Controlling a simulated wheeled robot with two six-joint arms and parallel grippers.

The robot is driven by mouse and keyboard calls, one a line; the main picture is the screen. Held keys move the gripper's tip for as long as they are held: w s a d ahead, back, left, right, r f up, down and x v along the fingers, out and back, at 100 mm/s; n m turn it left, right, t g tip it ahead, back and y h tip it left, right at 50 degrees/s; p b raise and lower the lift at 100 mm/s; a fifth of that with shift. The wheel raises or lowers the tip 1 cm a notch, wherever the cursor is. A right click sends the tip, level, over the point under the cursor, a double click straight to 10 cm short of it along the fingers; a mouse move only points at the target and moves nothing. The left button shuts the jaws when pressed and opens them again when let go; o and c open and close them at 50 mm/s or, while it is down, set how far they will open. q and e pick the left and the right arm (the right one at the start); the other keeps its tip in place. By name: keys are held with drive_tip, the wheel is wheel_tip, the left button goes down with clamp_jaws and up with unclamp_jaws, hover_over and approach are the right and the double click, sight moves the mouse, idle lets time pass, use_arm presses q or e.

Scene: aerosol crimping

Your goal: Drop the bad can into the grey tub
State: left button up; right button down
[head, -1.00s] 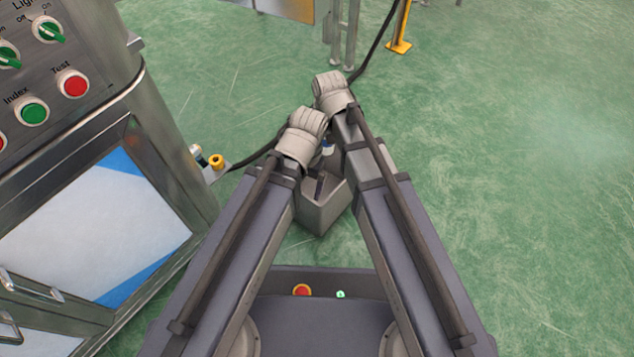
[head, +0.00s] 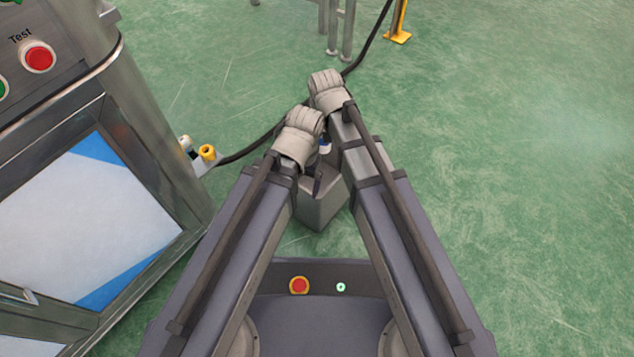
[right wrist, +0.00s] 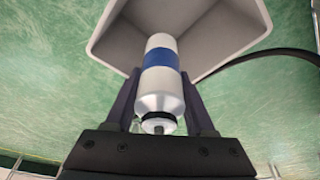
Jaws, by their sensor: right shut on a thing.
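My right gripper (right wrist: 160,85) is shut on a white can (right wrist: 161,104) with a blue band, one finger on each side. In the right wrist view, the open grey tub (right wrist: 110,45) lies beyond the can, whose far end overlaps its opening. In the head view, a bit of the can (head: 325,147) shows between my two wrists, near the tub (head: 322,208) on the floor. My left gripper (head: 317,183) is mostly hidden under its wrist; one dark finger seems to show over the tub. Its opening cannot be made out.
A steel machine cabinet (head: 172,150) with a red Test button (head: 39,58) stands at left. A small yellow ring-shaped part (head: 207,152) is on its side ledge. A black cable (head: 245,150) runs over the floor behind the tub. Green floor at right is clear.

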drive_tip(key=shift+f, duration=0.6)
use_arm(q)
drive_tip(key=shift+f, duration=0.6)
use_arm(e)
drive_tip(key=shift+r, duration=0.1)
drive_tip(key=shift+c, duration=0.8)
unclamp_jaws()
use_arm(q)
drive_tip(key=shift+r, duration=0.1)
use_arm(e)
drive_tip(key=p+v, duration=0.7)
drive_tip(key=v, duration=0.1)
use_arm(q)
wheel_tip(320, 180, up, 8)
drive_tip(key=s+a, duration=0.1)
drive_tip(key=a, duration=0.1)
drive_tip(key=shift+f, duration=0.25)
drive_tip(key=shift+f, duration=0.1)
